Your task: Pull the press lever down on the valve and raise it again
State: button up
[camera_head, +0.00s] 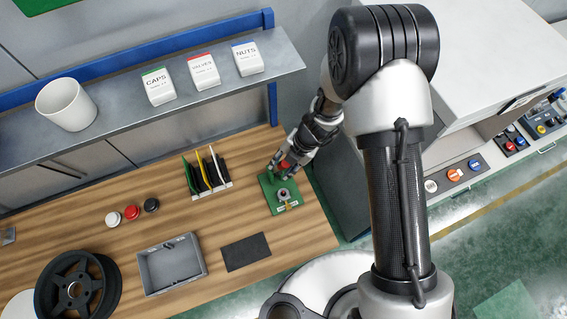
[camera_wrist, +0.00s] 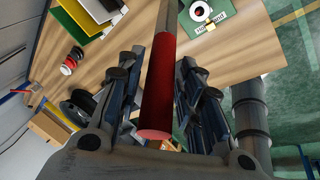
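The valve fixture (camera_head: 294,205) is a green plate with a grey round body, at the right end of the wooden bench. Its press lever has a red handle (camera_wrist: 157,95) on a metal rod, seen large in the wrist view. The fixture's green plate and white ring (camera_wrist: 200,11) show at the top of that view. My gripper (camera_wrist: 163,62) has one finger on each side of the red handle, with narrow gaps seeming to show, so it looks open around it. In the head view my gripper (camera_head: 283,166) partly hides the handle.
A black mat (camera_head: 246,252), a grey tray (camera_head: 172,264), red, white and black round parts (camera_head: 131,212) and a black wheel (camera_head: 75,289) lie farther left. A shelf (camera_head: 120,122) overhangs the bench's back.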

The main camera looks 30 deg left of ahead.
jog(key=shift+o, duration=0.6)
jog(key=shift+w+r, duration=0.1)
jog(key=shift+r, duration=0.05)
jog(key=v, duration=0.7)
jog(key=shift+d+r, duration=0.1)
jog(key=shift+r, duration=0.05)
jog(key=shift+c, duration=0.2)
